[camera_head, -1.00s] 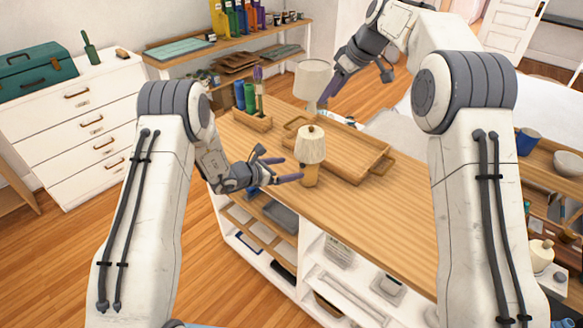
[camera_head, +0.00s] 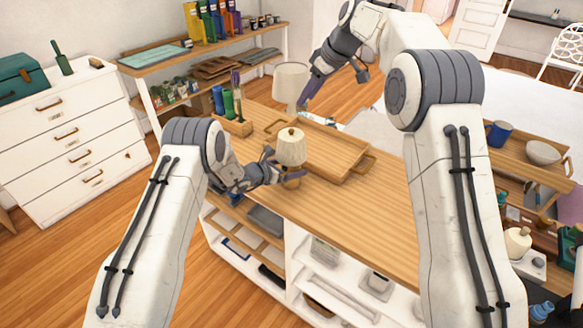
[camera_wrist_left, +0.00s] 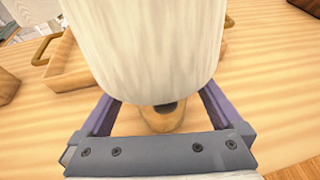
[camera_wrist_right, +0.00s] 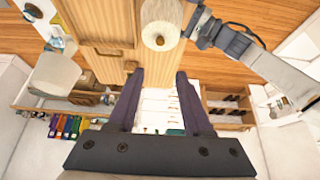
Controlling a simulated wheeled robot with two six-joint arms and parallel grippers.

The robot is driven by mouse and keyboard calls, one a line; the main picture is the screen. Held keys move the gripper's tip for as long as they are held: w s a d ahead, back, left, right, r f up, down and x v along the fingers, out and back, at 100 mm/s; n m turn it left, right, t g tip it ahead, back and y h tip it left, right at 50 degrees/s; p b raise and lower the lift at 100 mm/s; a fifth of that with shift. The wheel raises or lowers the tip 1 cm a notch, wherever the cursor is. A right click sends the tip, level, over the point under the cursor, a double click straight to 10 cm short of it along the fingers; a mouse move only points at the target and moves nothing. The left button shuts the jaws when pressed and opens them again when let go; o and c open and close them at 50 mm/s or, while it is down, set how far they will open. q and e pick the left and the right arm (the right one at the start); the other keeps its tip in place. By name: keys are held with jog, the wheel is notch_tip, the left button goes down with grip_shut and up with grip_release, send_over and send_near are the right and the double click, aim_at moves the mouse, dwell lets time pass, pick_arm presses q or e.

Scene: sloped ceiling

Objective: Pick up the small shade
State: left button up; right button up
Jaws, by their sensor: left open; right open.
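The small shade (camera_head: 291,148) is cream with a round wooden knob on top and stands upright on a wooden base on the table. It fills the upper middle of the left wrist view (camera_wrist_left: 150,50) and shows from above in the right wrist view (camera_wrist_right: 160,14). My left gripper (camera_head: 286,168) is open, its fingers on either side of the wooden base (camera_wrist_left: 165,120), just below the shade. The shade hides the fingertips in the left wrist view. My right gripper (camera_head: 308,98) is open and empty, raised near the larger lampshade (camera_head: 291,84).
A wooden tray (camera_head: 335,172) with handles lies just behind and right of the small shade. A holder (camera_head: 236,126) with green and blue bottles stands to the back left. The table's right half (camera_head: 370,220) is bare. Open shelves are below its front edge.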

pick_arm(q)
jog(key=shift+c, duration=0.3)
jog(key=c, duration=1.5)
pick_arm(e)
jog(key=shift+o, duration=1)
jog(key=m+h, duration=0.6)
jog(key=m, duration=0.7)
send_near(291, 130)
jog(key=f, duration=0.2)
jog(key=shift+w+d+f+m+t, duration=0.25)
jog(key=shift+w+f+m+t, duration=0.05)
jog(key=shift+f+t, duration=0.1)
jog(key=shift+x, duration=2.7)
